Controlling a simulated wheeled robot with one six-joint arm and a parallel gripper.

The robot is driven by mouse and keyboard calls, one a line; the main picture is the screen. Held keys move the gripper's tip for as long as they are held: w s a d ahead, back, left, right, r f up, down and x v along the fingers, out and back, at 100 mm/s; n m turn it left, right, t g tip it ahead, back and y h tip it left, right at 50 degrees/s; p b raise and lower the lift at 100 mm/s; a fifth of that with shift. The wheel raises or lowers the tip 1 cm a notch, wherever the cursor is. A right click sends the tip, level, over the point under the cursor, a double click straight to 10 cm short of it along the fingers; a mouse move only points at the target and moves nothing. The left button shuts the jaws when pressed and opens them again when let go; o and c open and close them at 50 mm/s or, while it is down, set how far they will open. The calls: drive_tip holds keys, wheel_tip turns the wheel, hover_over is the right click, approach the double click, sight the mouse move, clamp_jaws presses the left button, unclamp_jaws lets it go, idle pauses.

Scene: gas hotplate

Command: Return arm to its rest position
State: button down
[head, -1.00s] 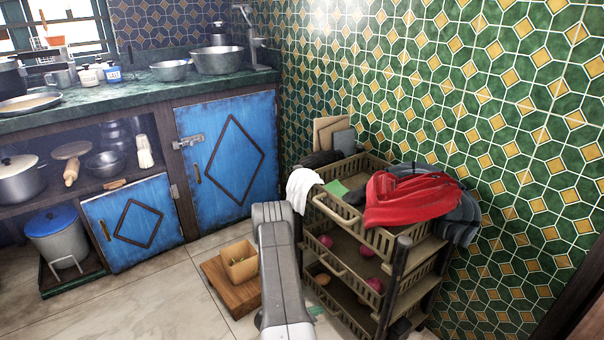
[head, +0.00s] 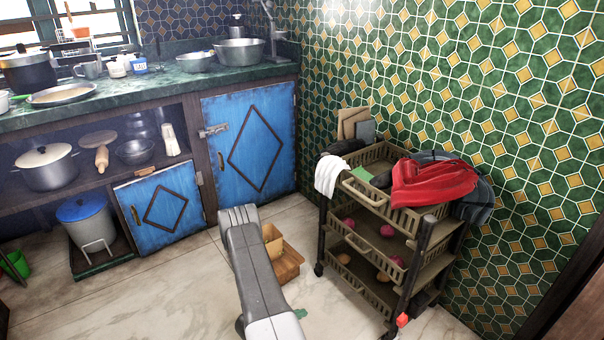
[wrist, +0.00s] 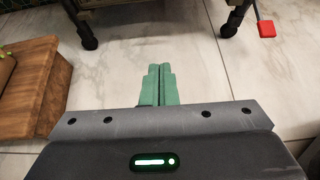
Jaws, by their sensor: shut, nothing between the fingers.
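My arm (head: 257,280) reaches up from the bottom middle of the head view over the floor. My gripper (wrist: 158,72) shows in the wrist view as two green fingers pressed together, with nothing between them. It points at the bare tiled floor in front of the trolley's wheels. In the head view only a small green bit of my gripper (head: 300,313) shows beside the arm; the rest is hidden.
A trolley rack (head: 418,245) with a red cloth (head: 432,184) stands right of my arm against the tiled wall. A wooden block (head: 288,264) with a box (head: 272,240) is behind my arm. Blue cabinets (head: 250,143) line the back.

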drive_tip(key=shift+f+p+v, duration=0.2)
drive_tip(key=shift+p+v, duration=0.1)
drive_tip(key=shift+v, duration=0.9)
drive_tip(key=shift+f+p+v, duration=0.15)
drive_tip(key=shift+p+v, duration=0.1)
drive_tip(key=shift+v, duration=0.9)
drive_tip(key=shift+a, duration=0.15)
